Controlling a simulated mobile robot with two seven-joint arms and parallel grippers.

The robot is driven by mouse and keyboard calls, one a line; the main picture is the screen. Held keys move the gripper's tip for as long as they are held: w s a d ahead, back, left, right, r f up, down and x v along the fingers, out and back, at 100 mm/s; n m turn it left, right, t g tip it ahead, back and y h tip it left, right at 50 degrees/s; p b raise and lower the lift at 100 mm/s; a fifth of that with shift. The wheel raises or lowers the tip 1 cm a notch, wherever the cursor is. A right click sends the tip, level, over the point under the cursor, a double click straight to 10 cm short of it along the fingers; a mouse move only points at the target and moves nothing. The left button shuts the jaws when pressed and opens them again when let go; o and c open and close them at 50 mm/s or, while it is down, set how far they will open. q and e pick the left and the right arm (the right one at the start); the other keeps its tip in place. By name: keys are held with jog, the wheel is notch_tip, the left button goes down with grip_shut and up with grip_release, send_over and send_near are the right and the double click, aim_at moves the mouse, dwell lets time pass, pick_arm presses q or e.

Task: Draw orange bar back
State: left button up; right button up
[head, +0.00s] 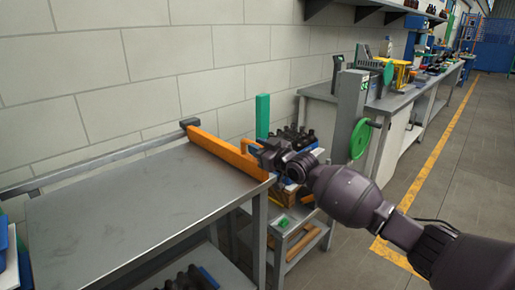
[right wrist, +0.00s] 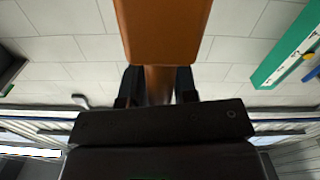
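The orange bar (head: 218,148) stands on edge across the right end of the grey metal table (head: 130,205), from a dark bracket at the wall to the front right corner. My right gripper (head: 262,153) is at the bar's near end, reaching in from the right. In the right wrist view the orange bar (right wrist: 160,82) runs between the two dark fingers, which sit close against both its sides. The gripper looks shut on it. The fingertips are partly hidden in the head view. My left gripper is out of view.
A green post (head: 262,116) and a rack of dark bottles (head: 295,138) stand just beyond the bar. A grey column with a green handwheel (head: 360,139) stands right of my gripper. The tabletop is bare.

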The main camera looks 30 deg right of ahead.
jog(key=o, duration=0.3)
jog(key=shift+w+d+r, duration=0.15)
jog(key=shift+d, duration=0.25)
jog(key=shift+a, duration=0.1)
jog(key=shift+s, duration=0.55)
jog(key=p+v, duration=0.2)
jog(key=v, duration=0.8)
jog(key=shift+w+f, duration=0.15)
jog(key=shift+f, duration=0.05)
